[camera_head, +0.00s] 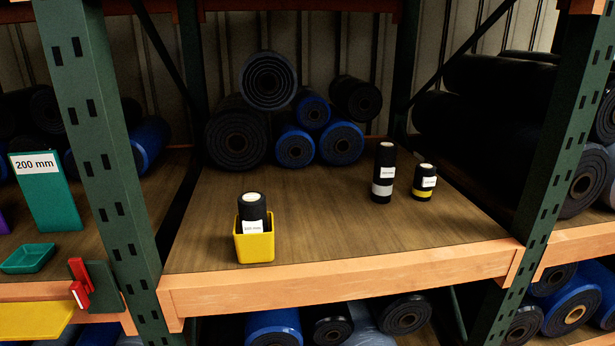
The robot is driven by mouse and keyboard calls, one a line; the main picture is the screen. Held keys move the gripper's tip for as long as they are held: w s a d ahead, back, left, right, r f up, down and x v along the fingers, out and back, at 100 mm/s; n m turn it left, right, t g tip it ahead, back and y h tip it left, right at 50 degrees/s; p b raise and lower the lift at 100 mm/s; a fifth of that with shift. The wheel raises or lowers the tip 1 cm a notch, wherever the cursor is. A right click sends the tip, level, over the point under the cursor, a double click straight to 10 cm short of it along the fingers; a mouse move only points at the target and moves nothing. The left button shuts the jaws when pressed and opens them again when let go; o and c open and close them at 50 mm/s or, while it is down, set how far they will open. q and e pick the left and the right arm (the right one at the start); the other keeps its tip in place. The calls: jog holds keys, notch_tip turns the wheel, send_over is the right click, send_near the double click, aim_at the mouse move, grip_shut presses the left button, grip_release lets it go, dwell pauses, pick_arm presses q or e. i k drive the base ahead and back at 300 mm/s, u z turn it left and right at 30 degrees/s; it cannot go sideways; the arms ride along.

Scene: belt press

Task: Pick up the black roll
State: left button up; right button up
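Three small black rolls with white labels stand upright on the middle wooden shelf (330,231). One black roll (252,208) stands inside a yellow square cup (254,247) near the front left of the shelf. A taller black roll (384,160) with a silver band stands towards the right. A shorter black roll (424,180) with a yellow band stands just right of it. The labels are too small to read. Neither my left nor my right gripper is in view.
Large black and blue rolls (237,138) are stacked at the back. Green uprights (98,120) flank the shelf, and an orange beam (340,285) runs along its front. A red clip (80,282) and a green tray (28,258) are at the left. The shelf's middle is clear.

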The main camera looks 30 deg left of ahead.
aim_at(252, 205)
jog(key=z, duration=0.15)
jog(key=i, duration=0.9)
jog(key=u, duration=0.5)
